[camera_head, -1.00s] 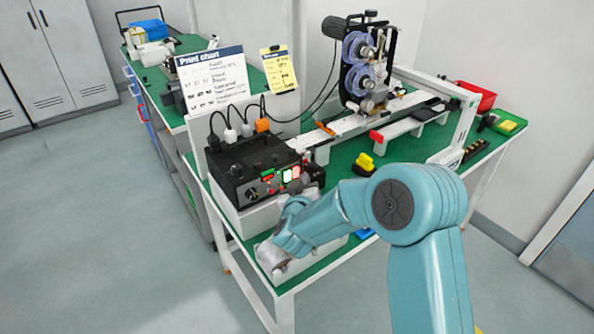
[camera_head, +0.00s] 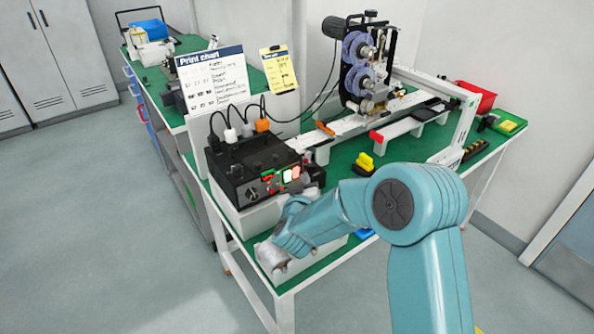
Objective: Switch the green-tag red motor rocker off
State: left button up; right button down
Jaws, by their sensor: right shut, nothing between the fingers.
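The black control box (camera_head: 250,172) stands at the front left of the green-topped bench. Its front panel carries a dial, a small green tag (camera_head: 266,173) with red beside it, and pale and red lit rockers (camera_head: 291,174). These parts are too small for me to tell which rocker the green tag marks or how it is tipped. My right arm comes in from the lower right. My right gripper (camera_head: 305,186) is shut and empty, close to the right end of the panel. I cannot tell whether it touches the panel. My left gripper is out of view.
Plugs and black cables rise from the box. A print chart (camera_head: 212,77) and a yellow card (camera_head: 279,69) stand behind it. The coder with blue reels (camera_head: 361,62) and a white rail lies to the right. A yellow item (camera_head: 364,162) sits on the bench.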

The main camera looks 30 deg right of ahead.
jog(key=shift+w, duration=0.15)
dwell(0.4)
jog(key=shift+w, duration=0.3)
jog(key=shift+w+r, duration=0.1)
jog(key=shift+w, duration=0.2)
dwell(0.6)
jog(key=shift+s, duration=0.15)
jog(key=shift+s, duration=0.65)
jog(key=s+b, duration=0.1)
jog(key=s, duration=0.1)
jog(key=s+f+b, duration=0.1)
jog(key=s, duration=0.2)
jog(key=shift+d, duration=0.2)
